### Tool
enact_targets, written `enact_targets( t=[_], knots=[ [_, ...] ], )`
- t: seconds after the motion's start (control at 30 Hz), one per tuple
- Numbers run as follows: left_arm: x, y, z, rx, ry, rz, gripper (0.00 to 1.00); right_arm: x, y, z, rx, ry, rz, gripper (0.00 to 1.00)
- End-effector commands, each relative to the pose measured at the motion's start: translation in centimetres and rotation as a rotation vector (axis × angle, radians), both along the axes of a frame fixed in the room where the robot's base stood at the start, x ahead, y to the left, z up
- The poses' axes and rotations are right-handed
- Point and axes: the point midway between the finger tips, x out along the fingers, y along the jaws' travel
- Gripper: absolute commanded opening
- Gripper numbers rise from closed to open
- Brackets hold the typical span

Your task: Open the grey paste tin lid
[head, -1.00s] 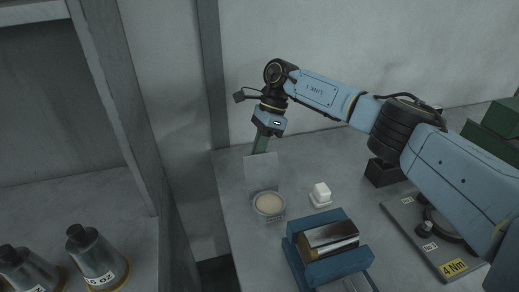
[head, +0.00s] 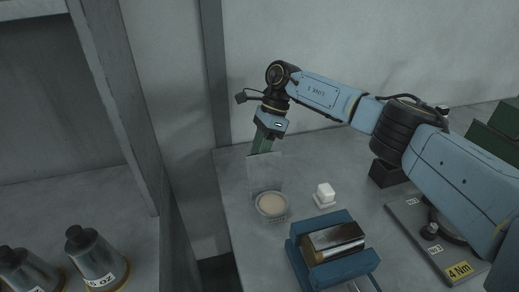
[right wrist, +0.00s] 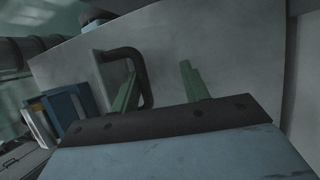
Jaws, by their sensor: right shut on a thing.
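The grey paste tin (head: 272,217) stands on the table with pale paste (head: 271,203) showing in its open top. Its thin grey lid (head: 265,172) stands up nearly upright at the tin's far side. My right gripper (head: 263,148) reaches down to the lid's upper edge and is shut on the lid by its handle. In the right wrist view, the green fingers (right wrist: 158,88) are beside a dark looped handle (right wrist: 140,68) on a grey plate; the exact contact is hard to see. My left gripper is not in view.
A white block (head: 324,192) sits right of the tin. A blue holder (head: 322,224) with a shiny metal piece (head: 333,239) stands nearer. Metal bottles (head: 95,259) stand on the separate left surface.

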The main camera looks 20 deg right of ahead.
Motion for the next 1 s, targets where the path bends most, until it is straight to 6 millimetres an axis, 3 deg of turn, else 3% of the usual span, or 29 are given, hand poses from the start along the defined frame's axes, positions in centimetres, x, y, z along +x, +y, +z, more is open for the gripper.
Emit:
enact_targets(
  t=[0.47,0.63,1.0],
  knots=[
    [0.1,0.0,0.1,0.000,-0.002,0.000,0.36,0.6,-0.5,0.9,-0.002,-0.021,-0.012,0.33],
    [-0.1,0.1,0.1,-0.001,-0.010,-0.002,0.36,1.0,-1.4,3.2,0.000,-0.024,-0.013,0.33],
    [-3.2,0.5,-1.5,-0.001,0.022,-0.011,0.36,1.9,-4.3,10.3,-0.001,-0.010,-0.006,0.33]
  ],
)
